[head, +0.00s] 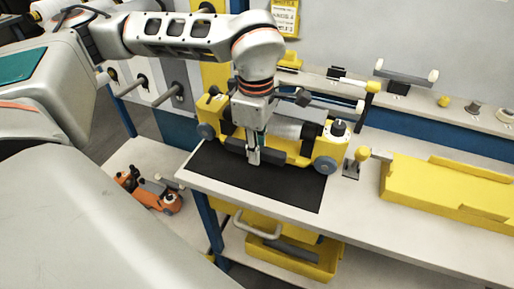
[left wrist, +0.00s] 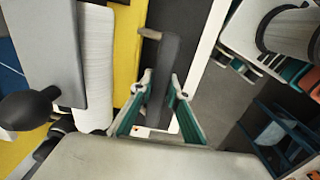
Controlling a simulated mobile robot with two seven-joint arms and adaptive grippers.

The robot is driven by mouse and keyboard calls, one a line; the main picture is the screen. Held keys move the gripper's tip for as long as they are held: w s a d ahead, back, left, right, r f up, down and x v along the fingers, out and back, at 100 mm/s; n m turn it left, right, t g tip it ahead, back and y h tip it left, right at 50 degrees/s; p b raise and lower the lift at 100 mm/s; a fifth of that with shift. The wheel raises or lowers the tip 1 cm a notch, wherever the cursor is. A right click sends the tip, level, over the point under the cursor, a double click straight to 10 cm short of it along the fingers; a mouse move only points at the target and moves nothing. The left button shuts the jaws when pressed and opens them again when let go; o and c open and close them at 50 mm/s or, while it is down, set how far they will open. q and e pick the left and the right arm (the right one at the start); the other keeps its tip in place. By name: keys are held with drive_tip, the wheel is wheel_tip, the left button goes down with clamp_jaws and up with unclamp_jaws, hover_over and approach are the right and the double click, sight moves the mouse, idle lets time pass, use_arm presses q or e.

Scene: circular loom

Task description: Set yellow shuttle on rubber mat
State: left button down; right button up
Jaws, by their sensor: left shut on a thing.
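The yellow shuttle (head: 300,153) is a long yellow body with grey wheels at its ends, a pale roll and a dark grey front bar. It is over the back part of the black rubber mat (head: 270,183); I cannot tell whether it touches the mat. My left gripper (head: 253,157) points down at the shuttle's front and is shut on its grey bar. In the left wrist view the teal fingers (left wrist: 155,105) lie on either side of the bar (left wrist: 163,70), beside the yellow body (left wrist: 126,50). My right gripper is not in view.
The mat lies at the left end of a pale bench (head: 410,245). A yellow trough (head: 450,190) stands to the right, with a small yellow-knobbed part (head: 361,156) between. An orange shuttle-like object (head: 150,193) is on a lower shelf at left. A yellow bin (head: 295,258) is under the bench.

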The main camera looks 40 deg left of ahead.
use_arm(q)
drive_tip(key=shift+f+b, duration=0.3)
drive_tip(key=shift+f, duration=0.3)
idle(0.3)
idle(0.4)
drive_tip(key=shift+f, duration=0.1)
drive_tip(key=c, duration=1.9)
unclamp_jaws()
drive_tip(key=shift+s+f, duration=0.1)
wheel_tip(320, 180, up, 12)
drive_tip(key=shift+s+r, duration=0.1)
